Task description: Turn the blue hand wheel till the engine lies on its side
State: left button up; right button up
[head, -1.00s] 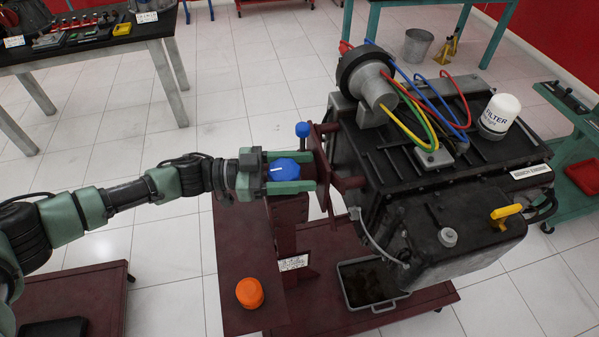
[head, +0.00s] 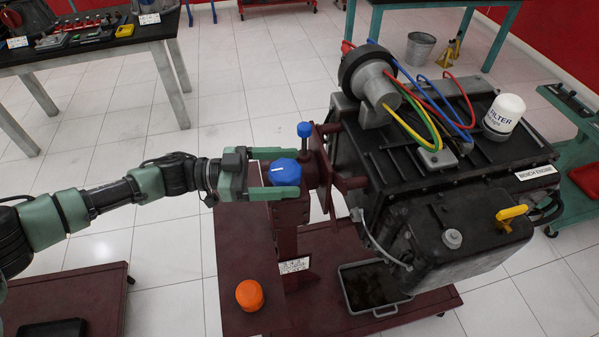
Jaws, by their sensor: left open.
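The blue hand wheel (head: 285,172) with a white mark sits on the dark red engine stand (head: 285,230), left of the engine. The black engine (head: 440,170) is held upright on the stand, its hoses and white filter on top. My left gripper (head: 274,180) is open, its two green fingers reaching to the wheel from the left. One finger lies along the far side and one along the near side of the wheel; I cannot tell whether they touch it. My right gripper is not in view.
A blue-topped pin (head: 304,130) stands just behind the wheel. A grey drip tray (head: 372,288) lies under the engine. A workbench (head: 95,45) with tools stands back left.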

aim_at(263, 172)
pick_arm(q)
jog(key=a+b, duration=0.1)
jog(key=a, duration=0.3)
jog(key=shift+a, duration=0.2)
